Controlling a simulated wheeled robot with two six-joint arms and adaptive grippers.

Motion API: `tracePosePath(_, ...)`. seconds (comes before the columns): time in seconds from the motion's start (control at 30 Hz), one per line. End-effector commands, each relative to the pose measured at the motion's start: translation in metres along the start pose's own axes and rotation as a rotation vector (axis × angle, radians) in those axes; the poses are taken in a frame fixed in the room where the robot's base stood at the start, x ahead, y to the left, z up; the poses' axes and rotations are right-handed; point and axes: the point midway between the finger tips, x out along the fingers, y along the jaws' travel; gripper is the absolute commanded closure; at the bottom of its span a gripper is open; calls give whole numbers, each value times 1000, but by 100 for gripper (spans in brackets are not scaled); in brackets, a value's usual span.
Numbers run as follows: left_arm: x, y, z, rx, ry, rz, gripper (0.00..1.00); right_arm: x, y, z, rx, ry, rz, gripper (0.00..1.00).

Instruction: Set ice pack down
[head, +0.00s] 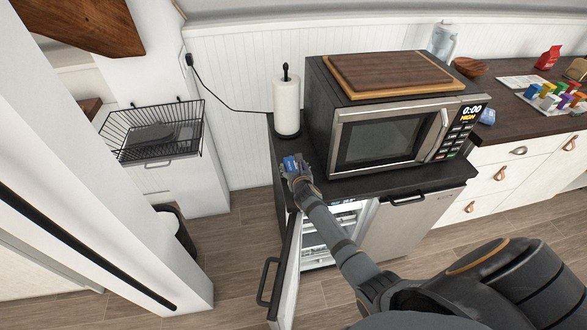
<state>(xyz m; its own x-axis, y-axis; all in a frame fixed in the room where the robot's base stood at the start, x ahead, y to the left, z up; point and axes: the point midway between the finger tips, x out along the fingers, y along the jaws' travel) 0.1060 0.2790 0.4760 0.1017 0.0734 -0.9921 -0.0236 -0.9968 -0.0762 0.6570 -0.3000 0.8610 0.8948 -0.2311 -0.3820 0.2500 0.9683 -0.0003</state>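The ice pack (291,163) is a small blue item with a pale marking. It shows at the tip of my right gripper (294,172), which appears shut on it. The gripper and pack are over the left part of the dark countertop (283,150), left of the microwave and just in front of the paper towel roll. I cannot tell whether the pack touches the countertop. The fingers are small and partly cover the pack. My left gripper is not in view.
A microwave (386,138) with a wooden board (390,72) on top fills most of the countertop. A paper towel roll (287,104) stands behind the gripper. Below, a fridge door (286,270) hangs open. A wire basket (152,131) is on the left wall.

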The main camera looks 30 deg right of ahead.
Motion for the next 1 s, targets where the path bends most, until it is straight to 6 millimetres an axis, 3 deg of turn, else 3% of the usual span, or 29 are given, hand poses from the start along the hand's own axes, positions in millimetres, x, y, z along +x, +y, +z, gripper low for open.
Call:
tracePosePath(0.03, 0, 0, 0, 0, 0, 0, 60, 0, 0, 0, 0, 0, 0, 48)
tracePosePath(0.33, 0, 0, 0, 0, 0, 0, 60, 0, 0, 0, 0, -1, 0, 87)
tracePosePath(0.57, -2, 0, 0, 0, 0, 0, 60, -1, 0, 4, 1, -2, 0, 87)
tracePosePath(0.77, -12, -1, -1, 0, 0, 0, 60, -12, 0, 29, 1, -5, 1, 87)
tracePosePath(1.0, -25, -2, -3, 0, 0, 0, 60, -77, 9, 64, 4, -4, 2, 87)
